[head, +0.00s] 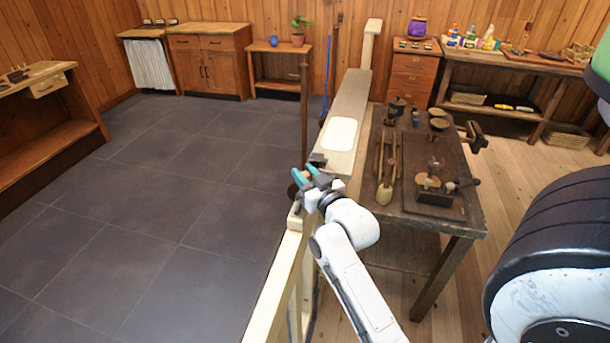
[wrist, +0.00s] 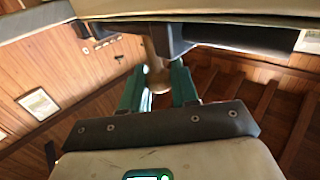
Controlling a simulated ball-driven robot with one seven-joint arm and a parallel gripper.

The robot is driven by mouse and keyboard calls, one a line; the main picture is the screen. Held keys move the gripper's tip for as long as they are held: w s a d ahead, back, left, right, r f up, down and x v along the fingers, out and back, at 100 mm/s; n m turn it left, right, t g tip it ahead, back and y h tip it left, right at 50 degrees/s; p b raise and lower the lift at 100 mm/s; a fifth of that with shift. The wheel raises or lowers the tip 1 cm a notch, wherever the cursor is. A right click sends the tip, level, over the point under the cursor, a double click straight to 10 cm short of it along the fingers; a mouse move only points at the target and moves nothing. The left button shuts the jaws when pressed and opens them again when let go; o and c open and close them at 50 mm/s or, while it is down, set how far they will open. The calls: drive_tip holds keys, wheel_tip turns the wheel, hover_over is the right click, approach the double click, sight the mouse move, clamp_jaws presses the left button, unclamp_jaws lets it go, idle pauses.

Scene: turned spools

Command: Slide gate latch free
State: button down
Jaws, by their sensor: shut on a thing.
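The gate latch shows in the wrist view as a dark bar (wrist: 168,38) with a tan wooden knob (wrist: 157,76) hanging below it. The knob sits between the two teal fingers of my gripper (wrist: 158,88), which is shut on it. In the head view my gripper (head: 305,173) is at the top of the pale gate rail (head: 283,268), and a dark latch piece (head: 317,159) shows just beyond the fingers. My fingers and wrist hide most of the latch there, so how far the bar has slid cannot be told.
A pale ledge (head: 350,95) with a white pad (head: 338,134) runs back from the latch. A dark workbench (head: 460,205) with wooden tools stands close on the right. A thin brown post (head: 304,110) rises behind the gripper. The grey tiled floor (head: 150,200) on the left is clear.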

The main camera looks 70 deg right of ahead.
drive_tip(key=shift+w+r, duration=0.1)
drive_tip(key=shift+r, duration=0.2)
drive_tip(key=c, duration=1.1)
unclamp_jaws()
drive_tip(key=shift+a, duration=0.2)
drive_tip(key=shift+o, duration=0.6)
drive_tip(key=shift+f, duration=0.1)
drive_tip(key=shift+s+a+f, duration=0.15)
drive_tip(key=shift+s+a, duration=0.05)
drive_tip(key=shift+s, duration=0.15)
drive_tip(key=b+v, duration=0.2)
drive_tip(key=v, duration=0.8)
